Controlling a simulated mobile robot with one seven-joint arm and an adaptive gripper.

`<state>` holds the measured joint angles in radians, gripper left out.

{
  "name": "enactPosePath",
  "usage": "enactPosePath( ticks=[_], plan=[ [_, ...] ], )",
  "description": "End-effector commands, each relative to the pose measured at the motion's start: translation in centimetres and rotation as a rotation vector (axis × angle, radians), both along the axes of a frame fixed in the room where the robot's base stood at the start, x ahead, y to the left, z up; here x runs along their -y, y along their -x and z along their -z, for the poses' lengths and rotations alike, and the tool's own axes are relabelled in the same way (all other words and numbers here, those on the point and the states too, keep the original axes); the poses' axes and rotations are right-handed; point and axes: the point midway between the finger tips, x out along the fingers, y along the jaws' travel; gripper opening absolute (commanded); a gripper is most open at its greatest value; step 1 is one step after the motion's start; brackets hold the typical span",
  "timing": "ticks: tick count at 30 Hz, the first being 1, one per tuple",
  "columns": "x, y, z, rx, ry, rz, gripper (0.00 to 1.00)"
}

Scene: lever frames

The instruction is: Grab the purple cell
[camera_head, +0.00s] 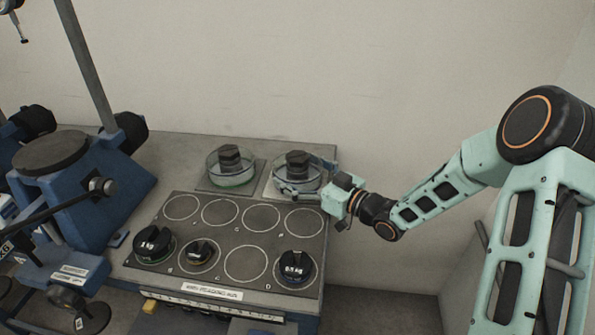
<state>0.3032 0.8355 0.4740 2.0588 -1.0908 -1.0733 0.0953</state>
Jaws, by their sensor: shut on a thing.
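Two clear round dishes with dark weights on them stand at the back of the bench. The left cell (231,181) has a green tint at its base. The right cell (297,171) stands on a pale square pad; no purple shows clearly on it, and part of its side is hidden by my fingers. My gripper (301,182) reaches in from the right, low at this right cell, with its fingers around the dish and shut on it. The cell looks upright and at pad level; whether it is lifted I cannot tell.
A grey plate (245,265) with several marked circles lies in front. Black weights stand on it, one at the left (154,244), a smaller one beside it (200,252) and one at the right (295,268). Blue apparatus (85,190) with a tall post fills the left. A wall stands behind.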

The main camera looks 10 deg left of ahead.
Motion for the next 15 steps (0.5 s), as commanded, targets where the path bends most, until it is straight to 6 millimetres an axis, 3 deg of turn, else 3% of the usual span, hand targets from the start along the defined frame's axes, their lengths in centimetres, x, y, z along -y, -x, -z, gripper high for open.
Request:
enactPosePath(
  ticks=[15],
  plan=[
    [-0.1,-0.1,-1.4,0.007,-0.003,-0.001,0.31]
  ],
)
